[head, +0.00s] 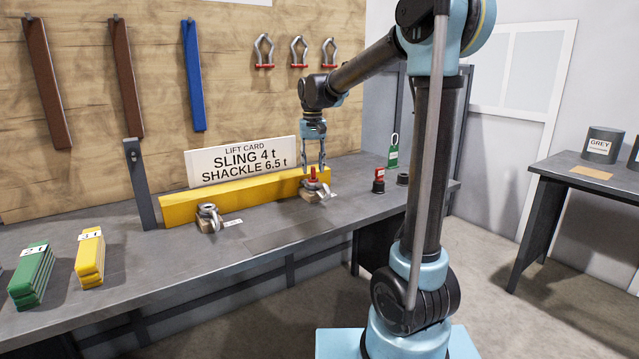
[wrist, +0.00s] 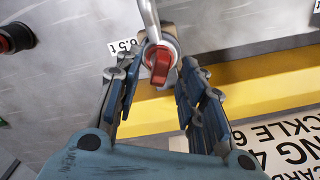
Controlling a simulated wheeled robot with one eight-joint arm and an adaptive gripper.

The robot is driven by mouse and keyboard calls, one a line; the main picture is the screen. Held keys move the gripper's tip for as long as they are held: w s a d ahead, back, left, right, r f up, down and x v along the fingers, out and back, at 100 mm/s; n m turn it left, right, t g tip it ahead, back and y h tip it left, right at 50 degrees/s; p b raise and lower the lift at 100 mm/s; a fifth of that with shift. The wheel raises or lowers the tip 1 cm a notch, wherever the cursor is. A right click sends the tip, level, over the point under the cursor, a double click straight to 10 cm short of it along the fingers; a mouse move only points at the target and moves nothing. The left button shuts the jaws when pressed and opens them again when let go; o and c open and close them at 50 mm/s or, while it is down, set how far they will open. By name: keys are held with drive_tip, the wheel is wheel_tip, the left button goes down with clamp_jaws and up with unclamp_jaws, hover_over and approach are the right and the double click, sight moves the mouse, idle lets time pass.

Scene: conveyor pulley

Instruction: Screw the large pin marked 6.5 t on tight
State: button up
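A red pin (head: 313,174) stands upright at a shackle on a small wooden block, at the right end of the yellow beam. In the wrist view the red winged pin head (wrist: 160,62) shows beside the grey shackle bow (wrist: 151,20). A white tag (wrist: 124,47) reading 6.5 t lies next to it. My gripper (head: 313,168) points down over the pin. In the wrist view my gripper (wrist: 157,72) is open, with one finger on each side of the red head and a gap on both sides. How deep the pin sits is hidden.
A second shackle (head: 209,216) sits left along the yellow beam (head: 245,199). The lift card (head: 240,161) stands behind, reading SLING 4 t, SHACKLE 6.5 t. A red-topped black piece (head: 379,181) and a green tagged item (head: 393,152) stand right. The bench front is clear.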

drive_tip(key=shift+r, duration=2.5)
drive_tip(key=s+d+f, duration=0.3)
drive_tip(key=s+d, duration=0.6)
drive_tip(key=s+d+f, duration=0.4)
drive_tip(key=s+f, duration=0.2)
drive_tip(key=s, duration=0.1)
drive_tip(key=s+d+f+t, duration=0.1)
drive_tip(key=s+d+f, duration=0.3)
drive_tip(key=s+f, duration=0.2)
drive_tip(key=s+d+f+m+t, duration=0.1)
drive_tip(key=s+d+f, duration=0.3)
drive_tip(key=s+f, duration=0.3)
drive_tip(key=s, duration=0.2)
drive_tip(key=shift+s, duration=0.4)
